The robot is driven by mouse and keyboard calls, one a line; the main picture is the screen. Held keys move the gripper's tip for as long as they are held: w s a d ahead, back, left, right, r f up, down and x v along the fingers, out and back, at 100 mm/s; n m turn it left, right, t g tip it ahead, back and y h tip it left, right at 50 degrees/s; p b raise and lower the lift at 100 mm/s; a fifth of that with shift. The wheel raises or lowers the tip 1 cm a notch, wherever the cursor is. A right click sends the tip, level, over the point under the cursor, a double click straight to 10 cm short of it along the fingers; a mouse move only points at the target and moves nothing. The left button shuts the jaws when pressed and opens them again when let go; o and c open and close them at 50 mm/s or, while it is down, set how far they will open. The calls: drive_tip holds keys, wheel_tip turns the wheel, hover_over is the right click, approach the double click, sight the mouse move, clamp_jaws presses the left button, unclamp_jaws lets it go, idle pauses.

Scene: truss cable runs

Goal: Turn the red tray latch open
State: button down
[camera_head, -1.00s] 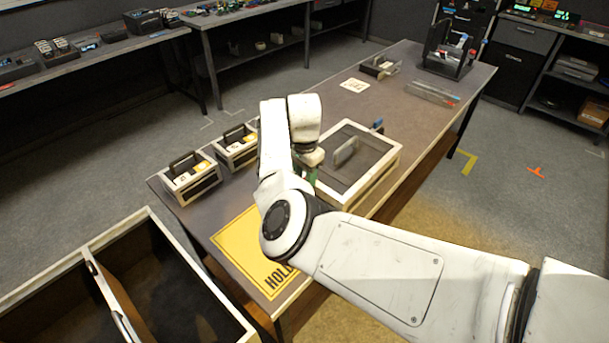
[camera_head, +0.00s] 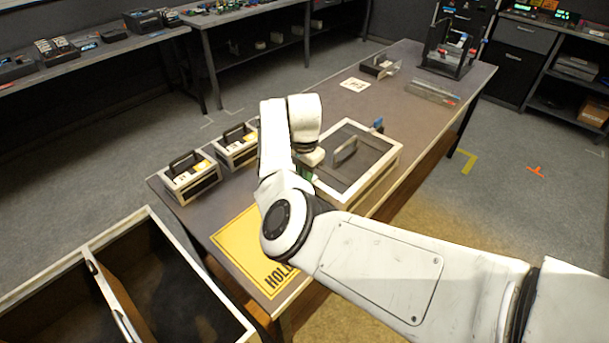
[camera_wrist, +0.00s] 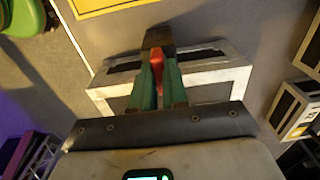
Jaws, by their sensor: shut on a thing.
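The red latch (camera_wrist: 157,61) shows in the wrist view between the green fingers of my gripper (camera_wrist: 159,74), which is shut on it. A dark block lies just beyond the fingertips. Behind the fingers is the pale frame of the tray (camera_wrist: 222,76), partly covered by my fingers and wrist. In the head view, a pale-framed tray with a dark top (camera_head: 376,142) and an upright grey handle (camera_head: 345,150) stands on the bench. My gripper (camera_head: 305,174) is at its left side, mostly hidden by my arm, and the red latch is hidden there.
Two small handled boxes (camera_head: 190,178) (camera_head: 236,146) stand left of my arm. A yellow HOLD sheet (camera_head: 240,248) lies at the bench's near end. An open divided bin (camera_head: 215,300) is at the lower left. The bench beyond the tray (camera_head: 420,125) is mostly clear.

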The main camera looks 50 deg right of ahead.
drive_tip(key=n+p, duration=0.2)
drive_tip(key=n, duration=0.1)
drive_tip(key=shift+r+n, duration=0.15)
drive_tip(key=shift+n, duration=0.25)
drive_tip(key=n+p, duration=0.2)
drive_tip(key=n, duration=0.2)
drive_tip(key=shift+n, duration=0.3)
drive_tip(key=n+p, duration=0.2)
drive_tip(key=n, duration=0.3)
drive_tip(key=shift+n+p, duration=0.5)
drive_tip(key=shift+n, duration=1.8)
drive_tip(key=c, duration=1.1)
unclamp_jaws()
drive_tip(key=shift+c, duration=0.2)
wheel_tip(320, 180, up, 11)
drive_tip(key=b, duration=0.1)
drive_tip(key=shift+f, duration=0.2)
